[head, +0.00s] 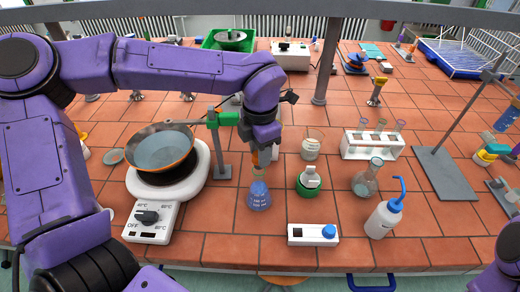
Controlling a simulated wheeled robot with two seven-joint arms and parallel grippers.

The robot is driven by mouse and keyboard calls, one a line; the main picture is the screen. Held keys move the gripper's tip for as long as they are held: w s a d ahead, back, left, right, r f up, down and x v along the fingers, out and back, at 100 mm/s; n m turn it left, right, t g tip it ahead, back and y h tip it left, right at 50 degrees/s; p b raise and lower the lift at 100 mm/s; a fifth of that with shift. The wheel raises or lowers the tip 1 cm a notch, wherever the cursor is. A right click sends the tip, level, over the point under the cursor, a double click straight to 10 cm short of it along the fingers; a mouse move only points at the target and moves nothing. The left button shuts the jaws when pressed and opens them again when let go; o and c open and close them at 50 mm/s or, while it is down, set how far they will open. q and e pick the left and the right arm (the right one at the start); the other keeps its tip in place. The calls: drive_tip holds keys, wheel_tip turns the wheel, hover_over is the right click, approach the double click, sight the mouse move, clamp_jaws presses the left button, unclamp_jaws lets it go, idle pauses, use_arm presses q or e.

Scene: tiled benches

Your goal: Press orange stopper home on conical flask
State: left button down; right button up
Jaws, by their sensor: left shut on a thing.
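The conical flask (259,197) stands upright on the tiled bench near the centre, with blue liquid and printed marks on it. My left gripper (260,152) points down directly above the flask's neck. It is shut on a small orange thing, the orange stopper (255,158), which is mostly hidden by the fingers. The stopper is at or just above the flask's mouth; I cannot tell if it touches or how deep it sits. Only a purple part of my right arm shows at the lower right corner; its gripper is out of view.
A hotplate (151,224) with a pan (160,150) stands left of the flask, beside a grey stand (221,155). A green-based bottle (308,182), a white box with a blue knob (301,234), a round flask (366,180), a wash bottle (383,220) and a tube rack (372,147) stand right.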

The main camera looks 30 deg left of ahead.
use_arm(q)
drive_tip(key=shift+f+b, duration=0.85)
drive_tip(key=shift+f, duration=0.95)
drive_tip(key=shift+r, duration=0.1)
drive_tip(key=shift+p, duration=0.4)
idle(0.4)
drive_tip(key=shift+p, duration=0.3)
drive_tip(key=shift+f, duration=0.25)
drive_tip(key=c, duration=1)
unclamp_jaws()
drive_tip(key=shift+o, duration=0.3)
